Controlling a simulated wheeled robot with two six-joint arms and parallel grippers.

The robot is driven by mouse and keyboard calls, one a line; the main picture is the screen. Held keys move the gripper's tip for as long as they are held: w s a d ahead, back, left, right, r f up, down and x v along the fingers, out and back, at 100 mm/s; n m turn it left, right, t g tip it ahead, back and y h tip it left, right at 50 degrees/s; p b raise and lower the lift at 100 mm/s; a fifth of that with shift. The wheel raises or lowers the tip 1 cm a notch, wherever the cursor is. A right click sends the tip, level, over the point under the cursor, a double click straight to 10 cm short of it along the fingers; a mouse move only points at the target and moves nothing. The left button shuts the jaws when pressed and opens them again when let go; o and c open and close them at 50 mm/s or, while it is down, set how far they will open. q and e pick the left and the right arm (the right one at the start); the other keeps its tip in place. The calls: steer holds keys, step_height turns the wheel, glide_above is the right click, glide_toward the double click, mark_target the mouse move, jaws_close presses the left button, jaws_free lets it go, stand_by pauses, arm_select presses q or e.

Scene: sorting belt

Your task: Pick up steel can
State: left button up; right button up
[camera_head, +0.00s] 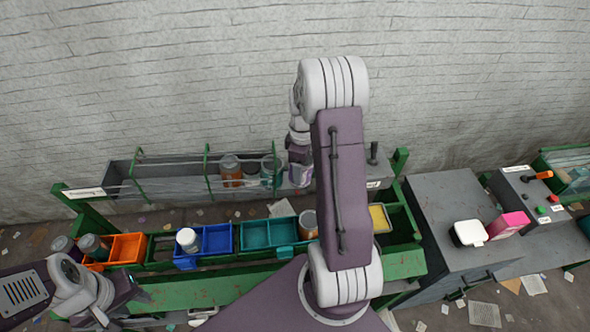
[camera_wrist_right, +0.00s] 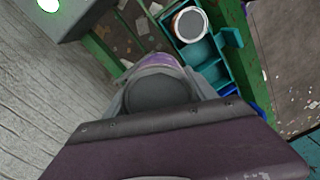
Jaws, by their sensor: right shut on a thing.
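A can with a round grey top and a purple-and-white side, which I take as the steel can (camera_wrist_right: 158,92), sits between the jaws of my right gripper (camera_wrist_right: 160,98) in the right wrist view. In the head view the same can (camera_head: 300,174) shows beside my right arm, over the right part of the grey belt trough (camera_head: 180,190); its far side is hidden by the arm. My right gripper is shut on it. My left gripper (camera_head: 142,296) is low at the left, by the green frame, apart from the cans; its jaw opening is unclear.
Two jars, one brown-orange (camera_head: 230,170) and one teal (camera_head: 267,171), stand in the trough. Below are orange (camera_head: 127,248), blue (camera_head: 217,238), teal (camera_head: 256,234) and yellow (camera_head: 380,218) bins. A white-capped bottle (camera_head: 187,240) stands in the blue bin. A grey cabinet (camera_head: 445,195) stands right.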

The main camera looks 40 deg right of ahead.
steer(key=s+a+r+p, duration=0.1)
steer(key=s+a+r, duration=0.2)
steer(key=s, duration=0.5)
steer(key=s+a+r+p, duration=0.1)
steer(key=s+a+r, duration=0.2)
steer(key=s, duration=0.6)
step_height(320, 180, up, 2)
steer(key=shift+a+r, duration=0.2)
steer(key=shift+r, duration=0.05)
stand_by(4.0)
steer(key=w+a+f+m+b, duration=0.5)
steer(key=w+a+f, duration=0.5)
steer(key=w, duration=0.5)
step_height(320, 180, down, 3)
steer(key=m, duration=0.2)
steer(key=shift+w+r+m, duration=0.15)
steer(key=shift+m, duration=0.15)
